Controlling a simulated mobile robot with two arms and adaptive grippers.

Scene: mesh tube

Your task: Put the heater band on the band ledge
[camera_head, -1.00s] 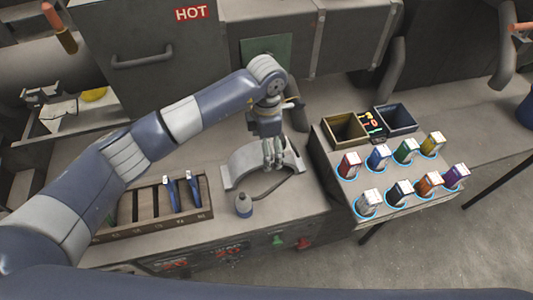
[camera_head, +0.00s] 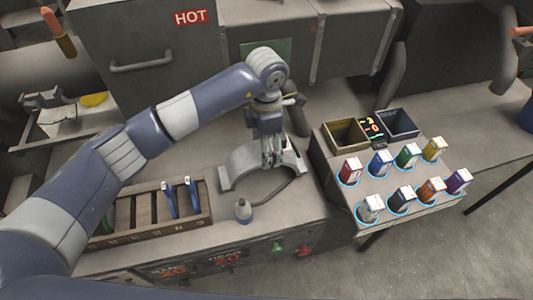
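A grey curved band, apparently the heater band (camera_head: 238,168), is at the middle of the bench, arching under my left gripper. A dark cable runs from its right side in a curve towards a small grey-and-blue plug-like piece (camera_head: 243,211). My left gripper (camera_head: 273,158) points down, its fingers close together at the top of the arch. They appear shut on it and hide part of it. Whether the band touches the bench is unclear. I cannot pick out the band ledge for certain. My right gripper is out of view.
A slotted wooden rack (camera_head: 147,222) holding blue tools stands on the left. A side table on the right carries a brown bin (camera_head: 345,136), a dark bin (camera_head: 398,123) and several coloured cartons. A grey cabinet marked HOT (camera_head: 191,17) stands behind.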

